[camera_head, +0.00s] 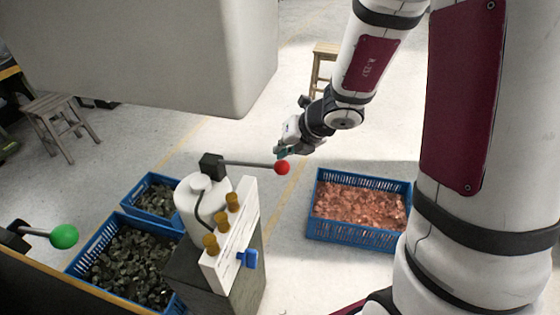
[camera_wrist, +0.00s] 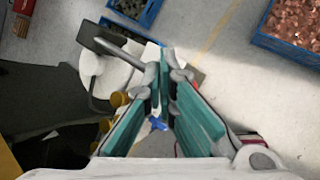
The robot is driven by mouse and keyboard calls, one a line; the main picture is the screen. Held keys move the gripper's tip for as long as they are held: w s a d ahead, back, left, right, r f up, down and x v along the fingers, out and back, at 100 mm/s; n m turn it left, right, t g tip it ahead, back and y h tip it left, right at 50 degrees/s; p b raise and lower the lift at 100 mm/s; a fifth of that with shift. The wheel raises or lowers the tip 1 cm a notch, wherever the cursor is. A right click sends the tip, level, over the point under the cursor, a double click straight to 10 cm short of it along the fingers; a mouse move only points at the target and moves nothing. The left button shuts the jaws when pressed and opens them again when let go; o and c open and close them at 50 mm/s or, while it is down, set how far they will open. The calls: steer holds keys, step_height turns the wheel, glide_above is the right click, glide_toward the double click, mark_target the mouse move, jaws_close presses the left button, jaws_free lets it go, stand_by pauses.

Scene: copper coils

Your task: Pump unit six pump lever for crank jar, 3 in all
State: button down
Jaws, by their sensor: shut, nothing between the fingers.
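The pump unit (camera_head: 202,205) has a white tank, a white plate with several brass fittings, and a dark stand. Its grey lever (camera_head: 245,164) runs right from a black block to a red ball (camera_head: 282,168). My gripper (camera_head: 283,151) is shut and empty, just above the red ball; I cannot tell whether it touches it. In the wrist view, the shut fingers (camera_wrist: 166,68) cover the lever's outer end. The lever (camera_wrist: 120,50) comes in from the upper left, and the ball is mostly hidden. No crank jar can be told apart by name.
A blue crate of copper pieces (camera_head: 311,220) stands on the floor at right. Blue crates of dark pieces (camera_head: 83,254) stand left of the pump. A green-balled lever (camera_head: 64,236) juts in at left. A large grey body (camera_head: 150,55) hangs overhead. Stools stand behind.

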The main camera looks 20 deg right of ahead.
mark_target(288, 165)
steer(key=shift+s+d+f+b, duration=0.1)
steer(key=shift+d+f+b, duration=0.05)
steer(key=shift+f+b, duration=0.95)
steer(key=shift+s+d+f+b, duration=0.1)
steer(key=shift+f+b, duration=0.95)
steer(key=shift+b, duration=0.05)
steer(key=shift+s+d+f+b, duration=0.1)
steer(key=shift+d+f+b, duration=0.05)
steer(key=shift+f+b, duration=0.95)
stand_by(4.0)
steer(key=shift+r, duration=0.2)
stand_by(0.3)
